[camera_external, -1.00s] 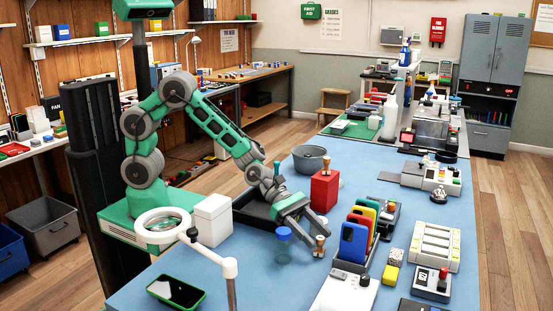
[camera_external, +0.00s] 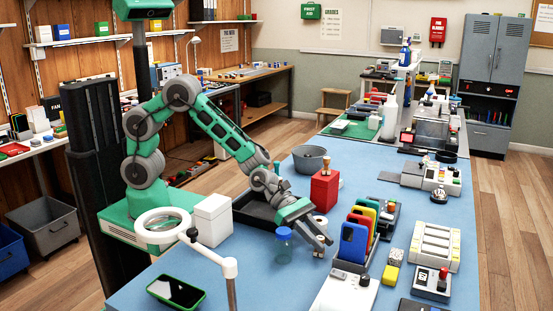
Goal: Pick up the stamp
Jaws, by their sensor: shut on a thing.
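My gripper (camera_external: 322,239) is low over the blue table, in front of the red box. Its jaws are shut on a small stamp (camera_external: 319,252), whose lower part shows just under the fingertips. The fingers hide most of the stamp's handle. I cannot tell whether its base touches the table. Another wooden-handled piece, like a stamp (camera_external: 326,165), stands upright on the red box (camera_external: 324,190).
A clear jar with a blue lid (camera_external: 284,244) stands close left of my gripper. A rack of colored phones (camera_external: 354,243) is close on the right. A black tray (camera_external: 258,210) and grey bowl (camera_external: 309,158) lie behind. A magnifier lamp (camera_external: 163,226) and green-edged phone (camera_external: 175,291) are at front left.

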